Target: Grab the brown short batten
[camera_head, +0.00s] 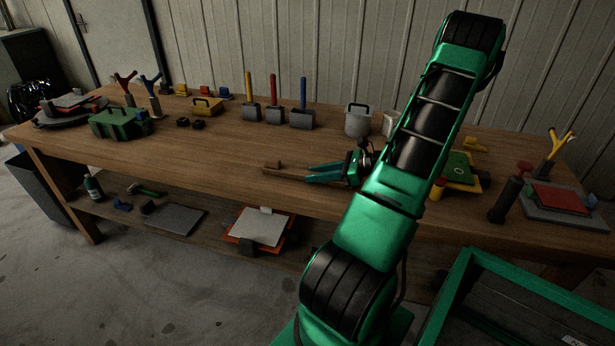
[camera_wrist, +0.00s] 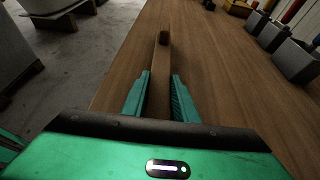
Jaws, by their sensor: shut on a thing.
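The brown short batten (camera_head: 284,172) lies along the wooden workbench near its front edge, close in colour to the bench top. In the wrist view the batten (camera_wrist: 161,72) runs between my two green fingers, with a small dark block standing at its far end. My gripper (camera_head: 309,172) is low over the bench and shut on the batten, one finger on each side; the fingers also show in the wrist view (camera_wrist: 160,88). The near end of the batten is hidden by my gripper body. I cannot tell whether the batten is lifted off the bench.
Grey blocks with coloured handles (camera_head: 273,114) stand behind, with a grey pot (camera_head: 358,120) to their right. A green box (camera_head: 119,122) is at the left. A dark cylinder (camera_head: 505,199) and a red-topped plate (camera_head: 560,199) are at the right. The bench left of my gripper is clear.

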